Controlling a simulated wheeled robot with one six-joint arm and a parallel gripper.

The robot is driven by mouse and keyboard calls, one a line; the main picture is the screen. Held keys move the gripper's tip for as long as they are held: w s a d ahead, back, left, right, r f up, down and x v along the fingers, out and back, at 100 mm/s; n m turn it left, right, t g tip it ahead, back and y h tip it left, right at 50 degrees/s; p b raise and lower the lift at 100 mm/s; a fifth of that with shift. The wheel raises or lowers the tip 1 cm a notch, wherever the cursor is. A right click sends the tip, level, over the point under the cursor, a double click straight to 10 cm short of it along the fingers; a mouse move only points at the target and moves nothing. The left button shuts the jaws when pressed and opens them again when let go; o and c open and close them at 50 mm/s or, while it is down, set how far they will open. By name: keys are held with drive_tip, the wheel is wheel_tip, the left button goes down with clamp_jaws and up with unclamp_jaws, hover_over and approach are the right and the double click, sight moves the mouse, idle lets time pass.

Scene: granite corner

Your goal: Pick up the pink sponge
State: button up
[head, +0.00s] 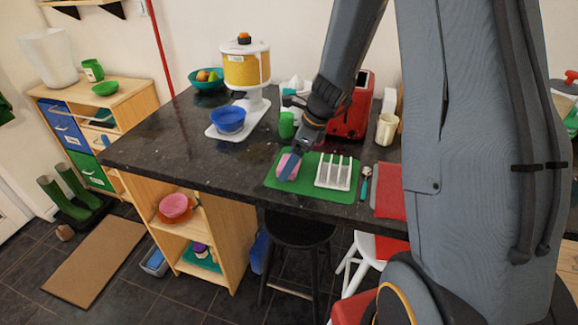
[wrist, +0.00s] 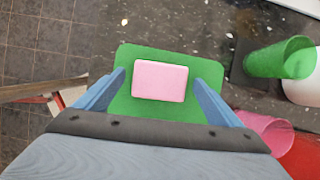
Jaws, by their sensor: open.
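The pink sponge (head: 280,165) lies on the green mat (head: 296,187) near the front edge of the dark counter. In the wrist view the sponge (wrist: 160,81) is a pale pink block over the green mat (wrist: 137,53). My gripper (wrist: 159,78) is open, with one blue finger on each side of the sponge and a gap showing on both sides. In the head view my gripper (head: 290,168) points down at the sponge and partly covers it. Whether the fingertips reach the mat cannot be told.
A white rack (head: 334,173) stands on the mat right of the sponge. A green cup (head: 286,125) and a red toaster (head: 356,110) stand behind. A blue bowl (head: 228,120) sits at a yellow and white appliance (head: 247,68). The counter left of the mat is clear.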

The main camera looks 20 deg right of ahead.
drive_tip(key=c, duration=1.1)
wheel_tip(320, 180, up, 10)
drive_tip(key=b, duration=0.1)
drive_tip(key=shift+b, duration=0.3)
drive_tip(key=o, duration=0.3)
drive_tip(key=shift+c, duration=1.3)
